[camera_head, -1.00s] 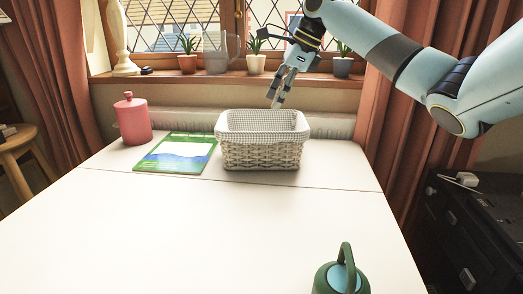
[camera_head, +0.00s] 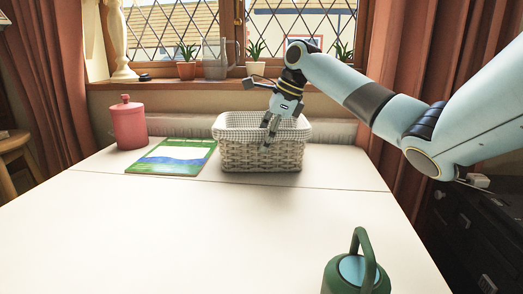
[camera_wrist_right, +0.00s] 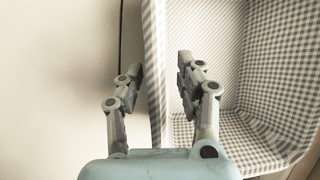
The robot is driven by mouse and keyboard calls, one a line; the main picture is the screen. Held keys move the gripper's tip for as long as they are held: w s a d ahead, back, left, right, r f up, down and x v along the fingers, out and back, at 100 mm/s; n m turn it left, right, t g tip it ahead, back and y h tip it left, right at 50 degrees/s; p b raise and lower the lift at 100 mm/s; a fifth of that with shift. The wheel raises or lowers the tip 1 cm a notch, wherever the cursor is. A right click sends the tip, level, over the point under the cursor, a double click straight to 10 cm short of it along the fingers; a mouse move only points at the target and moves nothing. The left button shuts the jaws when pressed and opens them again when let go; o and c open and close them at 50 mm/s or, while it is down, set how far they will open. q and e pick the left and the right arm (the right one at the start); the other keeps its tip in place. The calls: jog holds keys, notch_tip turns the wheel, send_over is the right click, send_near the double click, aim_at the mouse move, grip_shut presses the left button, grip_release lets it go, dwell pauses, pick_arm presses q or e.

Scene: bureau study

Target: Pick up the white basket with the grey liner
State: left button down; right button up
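The white wicker basket (camera_head: 245,160) with a grey checked liner stands upright on the far part of the white table. My right gripper (camera_head: 267,136) points down at the basket's near rim. In the right wrist view the gripper (camera_wrist_right: 160,68) is open, with one finger outside the basket wall and the other inside over the checked liner (camera_wrist_right: 260,60). The rim lies between the fingers, with gaps visible on both sides. The basket looks empty where I can see into it. My left gripper is not in view.
A green board or book (camera_head: 172,157) lies left of the basket, with a pink lidded jar (camera_head: 129,124) behind it. A green watering can (camera_head: 350,272) stands at the near right. The middle of the table (camera_head: 200,230) is clear. A windowsill with plants (camera_head: 186,68) is behind.

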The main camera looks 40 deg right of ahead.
aim_at(261, 165)
jog(key=b+x, duration=0.1)
jog(key=x, duration=0.2)
jog(key=shift+f, duration=0.1)
jog(key=shift+c, duration=0.2)
grip_shut()
